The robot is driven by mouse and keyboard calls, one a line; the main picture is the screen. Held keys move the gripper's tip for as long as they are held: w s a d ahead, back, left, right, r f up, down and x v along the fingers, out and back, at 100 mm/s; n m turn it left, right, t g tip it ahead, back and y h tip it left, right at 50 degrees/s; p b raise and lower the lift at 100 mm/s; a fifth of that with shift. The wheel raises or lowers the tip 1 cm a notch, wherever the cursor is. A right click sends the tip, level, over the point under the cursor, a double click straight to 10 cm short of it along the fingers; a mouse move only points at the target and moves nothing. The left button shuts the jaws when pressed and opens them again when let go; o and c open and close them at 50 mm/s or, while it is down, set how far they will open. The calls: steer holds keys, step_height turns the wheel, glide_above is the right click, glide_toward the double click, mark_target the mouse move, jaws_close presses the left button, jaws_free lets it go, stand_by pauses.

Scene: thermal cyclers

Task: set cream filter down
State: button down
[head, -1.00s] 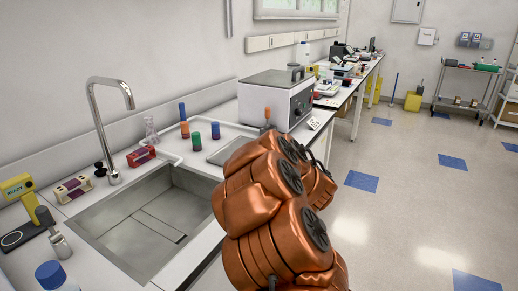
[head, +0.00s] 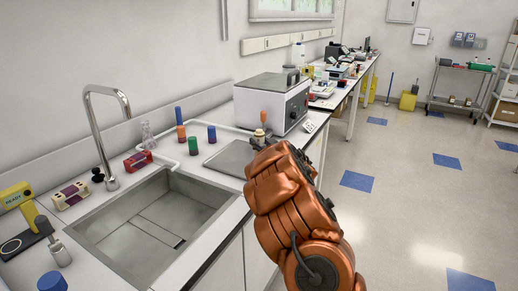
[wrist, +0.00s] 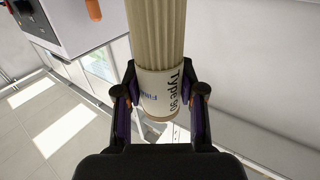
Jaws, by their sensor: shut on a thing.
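The cream filter (wrist: 156,28) is a pleated cylinder with a white printed end band (wrist: 157,95), seen large in the wrist view. My gripper (wrist: 160,76) is shut on it, with one dark finger on each side of the banded end. In the head view my copper-coloured arm hides most of the gripper; a small pale piece (head: 260,133) shows just above the arm, and I cannot tell for sure whether it is the filter. Whether the filter touches any surface is not clear.
The white counter (head: 222,129) carries a grey flat plate (head: 232,158), a large grey-white box (head: 272,100) behind it and several coloured-capped vials (head: 193,144). A sink (head: 150,220) lies at front left with a tall tap (head: 107,130).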

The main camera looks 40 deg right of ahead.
steer(key=shift+w+d, duration=0.15)
steer(key=shift+w, duration=0.1)
steer(key=shift+d+f, duration=0.1)
steer(key=shift+f, duration=0.15)
steer(key=shift+f+p, duration=0.55)
steer(key=shift+f, duration=0.9)
steer(key=shift+f, duration=0.15)
steer(key=c, duration=0.7)
jaws_free()
